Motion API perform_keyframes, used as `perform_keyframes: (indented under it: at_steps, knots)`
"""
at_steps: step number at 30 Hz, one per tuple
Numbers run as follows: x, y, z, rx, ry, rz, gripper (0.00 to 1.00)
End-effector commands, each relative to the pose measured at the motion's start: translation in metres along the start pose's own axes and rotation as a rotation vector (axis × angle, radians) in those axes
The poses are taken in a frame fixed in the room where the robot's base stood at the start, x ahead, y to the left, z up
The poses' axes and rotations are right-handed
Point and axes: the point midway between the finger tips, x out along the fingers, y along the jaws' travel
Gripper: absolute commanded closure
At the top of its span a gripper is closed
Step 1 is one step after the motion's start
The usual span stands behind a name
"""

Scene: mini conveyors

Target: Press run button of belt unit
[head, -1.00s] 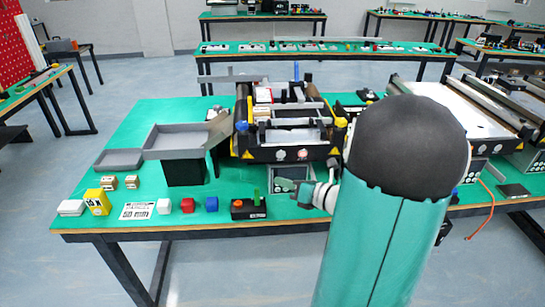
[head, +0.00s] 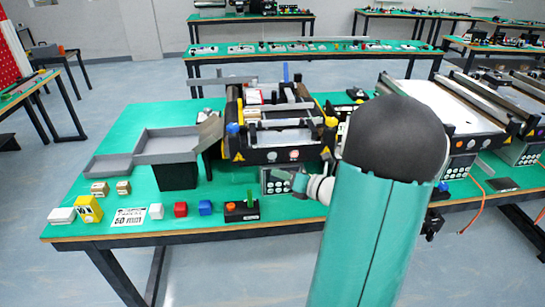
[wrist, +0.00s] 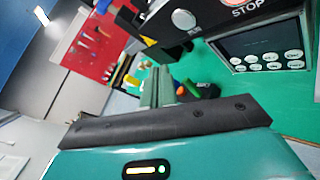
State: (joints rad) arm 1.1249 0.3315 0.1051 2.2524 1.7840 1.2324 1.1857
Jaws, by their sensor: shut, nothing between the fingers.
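The belt unit (head: 280,136) stands on the green table in the head view. Its black front face carries a pale round button (head: 271,156) and a red-and-white button (head: 295,155). The wrist view shows a grey-white round button (wrist: 184,20) and the STOP button (wrist: 240,3), cut by the top edge. No run label is readable. A keypad panel (wrist: 265,50) sits below the face. My gripper (head: 287,178) is shut and empty, in front of the keypad panel and below the buttons in the head view. Whether it touches anything cannot be told.
A control box (head: 241,211) with a green upright piece stands left of my gripper. A grey tray (head: 168,142) stands left of the unit. My arm hides the table to the right.

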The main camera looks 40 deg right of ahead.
Motion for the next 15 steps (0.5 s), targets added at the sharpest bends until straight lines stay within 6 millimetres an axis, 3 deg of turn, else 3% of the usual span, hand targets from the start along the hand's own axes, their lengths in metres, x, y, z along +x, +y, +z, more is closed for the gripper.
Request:
perform_keyframes:
  at_steps: [6, 15]
  knots:
    - [0.022, -0.014, 0.014, 0.000, 0.001, 0.002, 1.00]
    - [0.037, -0.024, 0.025, 0.001, 0.001, 0.001, 1.00]
